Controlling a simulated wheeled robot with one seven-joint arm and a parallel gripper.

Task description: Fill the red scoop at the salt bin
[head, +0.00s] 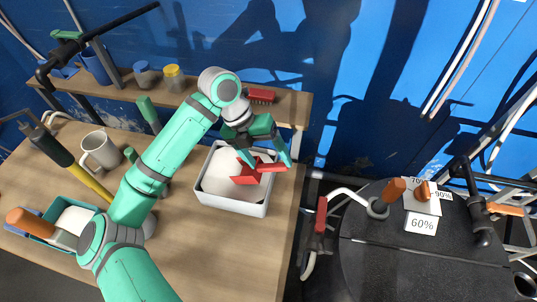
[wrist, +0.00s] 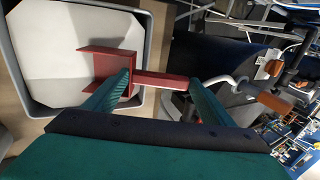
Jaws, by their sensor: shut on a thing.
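The salt bin (head: 232,206) is a white-grey box on the table, full of flat white salt (head: 217,176). It also shows in the wrist view, with its grey rim (wrist: 146,28) at the left. The red scoop (head: 246,176) is over the bin, its handle (head: 272,167) pointing right towards the rim. In the wrist view the scoop (wrist: 108,52) lies over the white salt; I cannot tell if it touches it or holds any. My gripper (head: 268,157) is above the bin, shut on the scoop, with its two fingers (wrist: 165,88) either side of the handle.
A shelf (head: 198,92) with jars and a red brush (head: 261,96) runs behind. A dark round tank (head: 390,255) with a 60% sign (head: 421,224) stands right. Bare table lies in front of the bin.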

